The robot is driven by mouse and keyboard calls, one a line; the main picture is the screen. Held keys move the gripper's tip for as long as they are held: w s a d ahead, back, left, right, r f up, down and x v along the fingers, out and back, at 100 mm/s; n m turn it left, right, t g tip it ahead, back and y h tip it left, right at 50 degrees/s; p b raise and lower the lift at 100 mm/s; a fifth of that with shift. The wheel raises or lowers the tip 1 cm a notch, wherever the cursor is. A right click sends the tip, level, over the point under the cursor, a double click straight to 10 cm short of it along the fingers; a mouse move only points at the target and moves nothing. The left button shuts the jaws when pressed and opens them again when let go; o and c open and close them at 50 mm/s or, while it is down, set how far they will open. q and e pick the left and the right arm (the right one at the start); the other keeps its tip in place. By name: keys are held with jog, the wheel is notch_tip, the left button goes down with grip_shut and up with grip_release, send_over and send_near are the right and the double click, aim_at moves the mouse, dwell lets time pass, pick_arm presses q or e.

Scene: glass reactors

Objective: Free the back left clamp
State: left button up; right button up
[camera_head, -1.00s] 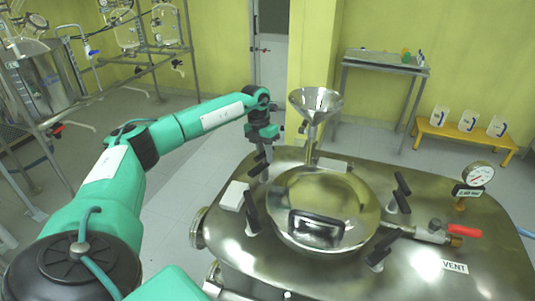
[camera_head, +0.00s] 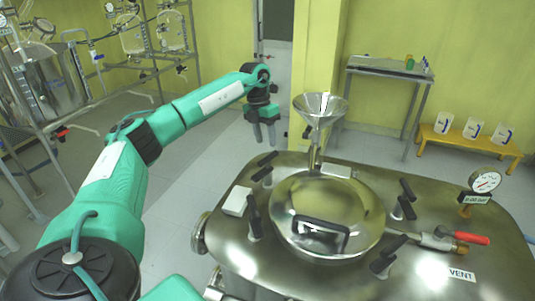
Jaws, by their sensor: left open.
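The back left clamp (camera_head: 266,168) sits at the back left of the round lid (camera_head: 328,214) on the steel reactor top. Its black handle slants up to the right. My left gripper (camera_head: 265,141) is open and empty, fingers pointing down, behind and above this clamp and apart from it. The front left clamp (camera_head: 253,219), back right clamp (camera_head: 407,199) and front right clamp (camera_head: 388,258) stand around the lid with black handles. My right gripper is out of view.
A steel funnel (camera_head: 320,108) stands behind the lid, close to the right of my left gripper. A white box (camera_head: 237,201) lies left of the lid. A pressure gauge (camera_head: 484,181) and red-handled valve (camera_head: 470,239) are at the right.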

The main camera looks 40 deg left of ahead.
pick_arm(q)
jog(key=shift+a+r, duration=0.2)
jog(key=shift+r, duration=0.75)
jog(key=shift+a+r, duration=0.2)
jog(key=shift+r, duration=0.8)
jog(key=shift+a+r, duration=0.2)
jog(key=shift+r, duration=0.75)
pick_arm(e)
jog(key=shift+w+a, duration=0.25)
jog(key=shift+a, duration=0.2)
